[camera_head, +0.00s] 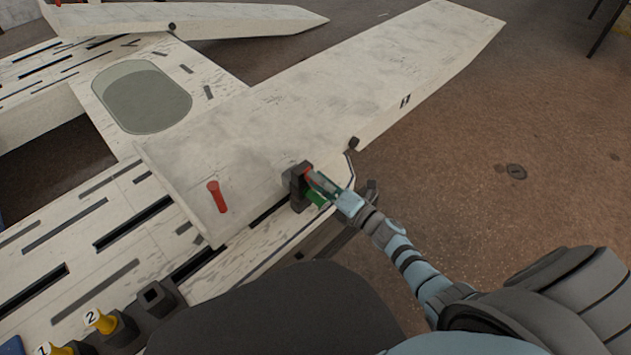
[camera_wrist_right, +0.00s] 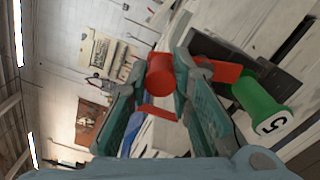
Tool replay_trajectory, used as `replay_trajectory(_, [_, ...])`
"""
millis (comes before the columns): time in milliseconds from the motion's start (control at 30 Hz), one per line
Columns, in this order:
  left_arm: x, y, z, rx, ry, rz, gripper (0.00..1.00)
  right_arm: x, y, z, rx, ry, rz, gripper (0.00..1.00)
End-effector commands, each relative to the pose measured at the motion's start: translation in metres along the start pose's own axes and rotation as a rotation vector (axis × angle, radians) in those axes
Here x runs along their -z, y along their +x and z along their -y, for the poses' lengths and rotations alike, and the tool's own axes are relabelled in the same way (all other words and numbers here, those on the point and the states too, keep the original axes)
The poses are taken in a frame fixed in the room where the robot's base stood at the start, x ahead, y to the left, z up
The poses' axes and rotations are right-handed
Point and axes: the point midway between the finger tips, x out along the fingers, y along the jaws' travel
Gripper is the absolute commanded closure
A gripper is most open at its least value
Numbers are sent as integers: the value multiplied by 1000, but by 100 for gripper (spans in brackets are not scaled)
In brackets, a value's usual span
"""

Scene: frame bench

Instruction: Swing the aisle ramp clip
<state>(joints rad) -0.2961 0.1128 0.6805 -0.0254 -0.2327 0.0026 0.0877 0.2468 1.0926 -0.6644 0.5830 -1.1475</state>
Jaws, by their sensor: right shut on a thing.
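The red clip (camera_head: 308,173) sits at a dark block on the near edge of the pale ramp (camera_head: 330,90). In the right wrist view a red round grip (camera_wrist_right: 160,75) shows between the fingers, and a red bar (camera_wrist_right: 215,70) runs to the dark block. My right gripper (camera_head: 322,184) is shut on the red clip. A green peg (camera_head: 316,198) stands in the block just beside the fingers; its end reads 5 in the wrist view (camera_wrist_right: 262,105). The fingers partly hide the clip in the head view. My left gripper is not in view.
Yellow pegs marked 1 (camera_head: 60,350) and 2 (camera_head: 100,321) stand in dark sockets beside an empty socket (camera_head: 155,297). A second ramp (camera_head: 200,20) lies behind. The brown floor at right is mostly clear.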

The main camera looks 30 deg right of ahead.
Motion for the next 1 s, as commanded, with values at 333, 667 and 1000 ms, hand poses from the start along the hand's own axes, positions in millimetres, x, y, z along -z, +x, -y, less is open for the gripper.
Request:
replay_trajectory(333, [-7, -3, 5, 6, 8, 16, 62, -8, 0, 3, 2, 178, 0, 100])
replay_trajectory(667, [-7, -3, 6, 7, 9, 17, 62, -10, -1, 4, 3, 222, 0, 100])
replay_trajectory(1000, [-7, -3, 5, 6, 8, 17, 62, -10, -1, 4, 3, 221, 0, 69])
